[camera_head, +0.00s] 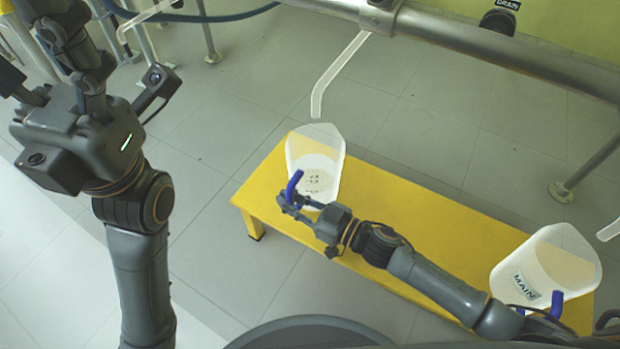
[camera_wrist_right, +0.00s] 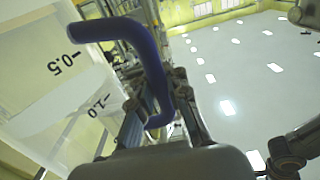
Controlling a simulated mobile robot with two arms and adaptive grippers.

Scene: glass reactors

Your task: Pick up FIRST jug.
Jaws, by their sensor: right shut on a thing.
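A translucent white jug (camera_head: 322,148) with a blue handle (camera_head: 293,187) is upright at the left end of the yellow bench (camera_head: 400,200). No name is readable on it. I cannot tell whether its base touches the bench. My right gripper (camera_head: 296,198) is shut on this handle. In the right wrist view the blue handle (camera_wrist_right: 152,70) runs between the fingers, and the jug's wall (camera_wrist_right: 70,85) shows scale marks on the left. A second white jug, marked MAIN (camera_head: 560,250), stands at the bench's right end. My left gripper (camera_head: 70,45) is at the upper left, its fingers unclear.
A white bent tube (camera_head: 335,75) hangs from a steel pipe (camera_head: 480,40), its lower end just above the left jug. Steel legs with round feet (camera_head: 561,192) stand on the grey tiled floor. The middle of the bench is bare beyond my right arm.

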